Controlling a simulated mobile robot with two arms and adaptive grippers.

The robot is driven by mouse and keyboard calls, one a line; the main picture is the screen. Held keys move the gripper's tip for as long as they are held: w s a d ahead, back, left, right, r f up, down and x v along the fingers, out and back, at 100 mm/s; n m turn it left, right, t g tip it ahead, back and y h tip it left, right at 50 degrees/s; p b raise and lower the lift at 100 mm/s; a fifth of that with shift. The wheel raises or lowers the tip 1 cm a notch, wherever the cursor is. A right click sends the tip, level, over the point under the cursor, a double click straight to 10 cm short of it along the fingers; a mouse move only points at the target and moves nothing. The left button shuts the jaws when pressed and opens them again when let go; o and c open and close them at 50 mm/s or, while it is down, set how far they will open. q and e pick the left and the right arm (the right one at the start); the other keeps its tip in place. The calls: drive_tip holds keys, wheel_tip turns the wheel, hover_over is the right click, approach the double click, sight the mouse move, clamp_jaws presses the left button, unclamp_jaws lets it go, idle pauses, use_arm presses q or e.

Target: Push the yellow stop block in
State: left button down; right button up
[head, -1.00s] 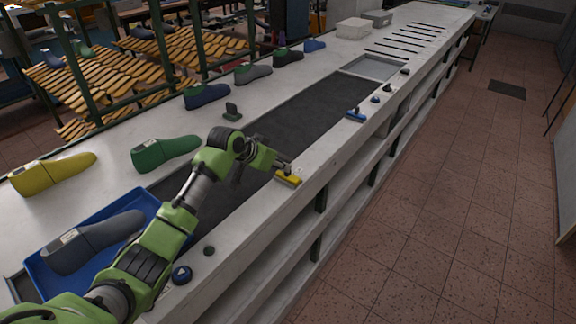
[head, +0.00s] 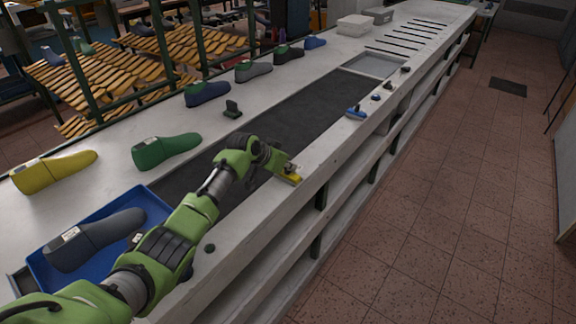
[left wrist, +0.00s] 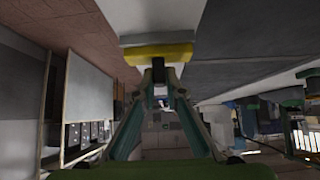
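The yellow stop block (head: 291,180) sits on the white rail at the near edge of the dark conveyor belt (head: 310,116). My left gripper (head: 281,166) is right at the block, on its belt side. In the left wrist view the gripper's fingers (left wrist: 158,75) come together at their tips, with the yellow bar (left wrist: 150,53) just beyond them. The tips touch the bar or are very close to it; I cannot tell which. Nothing shows held between them. My right gripper is in neither view.
A blue stop block (head: 356,112) sits farther along the rail. A blue tray (head: 152,203) holds a dark shoe last (head: 95,238). Green (head: 166,151) and yellow (head: 54,171) lasts stand on the far side. The belt beyond my gripper is clear.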

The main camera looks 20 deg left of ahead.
use_arm(q)
drive_tip(key=shift+w+a+f, duration=0.1)
drive_tip(key=shift+a, duration=0.15)
drive_tip(key=a+b, duration=0.1)
drive_tip(key=w+a+b, duration=0.1)
drive_tip(key=a, duration=0.1)
drive_tip(key=a+b, duration=0.1)
drive_tip(key=b, duration=0.1)
drive_tip(key=shift+w+a, duration=0.15)
drive_tip(key=shift+w, duration=0.15)
drive_tip(key=shift+a, duration=0.15)
drive_tip(key=shift+r, duration=0.2)
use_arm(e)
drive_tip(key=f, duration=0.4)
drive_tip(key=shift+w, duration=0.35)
use_arm(q)
drive_tip(key=c, duration=2.1)
unclamp_jaws()
drive_tip(key=shift+c, duration=0.2)
drive_tip(key=shift+o, duration=0.3)
drive_tip(key=shift+a+f, duration=0.1)
drive_tip(key=shift+a, duration=0.05)
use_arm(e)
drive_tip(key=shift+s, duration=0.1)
